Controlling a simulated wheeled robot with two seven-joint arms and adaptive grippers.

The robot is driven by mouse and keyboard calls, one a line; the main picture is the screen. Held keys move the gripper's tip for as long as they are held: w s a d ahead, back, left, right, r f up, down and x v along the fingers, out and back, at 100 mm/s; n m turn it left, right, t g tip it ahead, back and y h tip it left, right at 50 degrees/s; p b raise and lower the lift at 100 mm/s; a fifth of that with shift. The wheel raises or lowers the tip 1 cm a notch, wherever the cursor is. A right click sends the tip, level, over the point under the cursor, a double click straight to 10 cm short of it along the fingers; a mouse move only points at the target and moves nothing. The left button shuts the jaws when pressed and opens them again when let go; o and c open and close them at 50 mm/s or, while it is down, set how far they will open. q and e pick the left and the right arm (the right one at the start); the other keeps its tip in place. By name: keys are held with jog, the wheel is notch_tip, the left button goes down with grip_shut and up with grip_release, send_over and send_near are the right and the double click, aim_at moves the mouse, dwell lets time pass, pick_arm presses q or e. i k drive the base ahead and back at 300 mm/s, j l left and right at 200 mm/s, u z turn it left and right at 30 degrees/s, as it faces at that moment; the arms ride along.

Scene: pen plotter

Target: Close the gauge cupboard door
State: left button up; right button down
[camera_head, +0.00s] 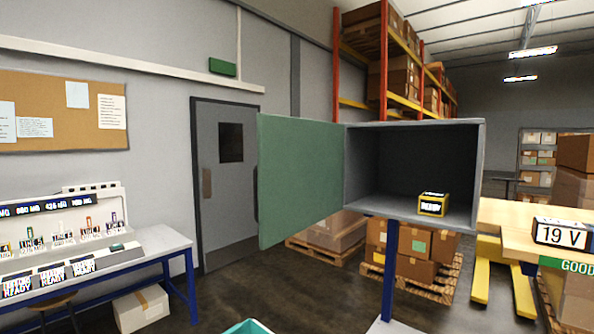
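The gauge cupboard (465,175) is a grey box on a blue post in the middle right of the head view. Its green door (300,175) stands wide open, swung out to the left from the cupboard's left edge. A dark handle shows at the door's free left edge. Inside, a small yellow and black block (433,204) with a lit display sits on the cupboard floor. Neither of my grippers is in view.
A workbench with displays (150,243) stands at the left. A wooden table (500,215) with a "19 V" sign (560,234) is at the right. Pallets of boxes (415,250) lie behind the cupboard. A teal bin edge (247,327) shows at the bottom.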

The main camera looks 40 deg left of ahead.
aim_at(298, 172)
jog(key=j+z, duration=0.1)
jog(key=j, duration=0.55)
jog(key=j+z, duration=0.15)
jog(key=j, duration=0.5)
jog(key=k+j+z, duration=0.1)
jog(key=j, duration=0.55)
jog(key=j+z, duration=0.15)
jog(key=j, duration=0.5)
jog(key=k+j, duration=0.15)
jog(key=j, duration=0.15)
jog(key=k+j, duration=0.1)
jog(key=j, duration=0.25)
jog(key=k+j+z, duration=0.1)
jog(key=j, duration=0.2)
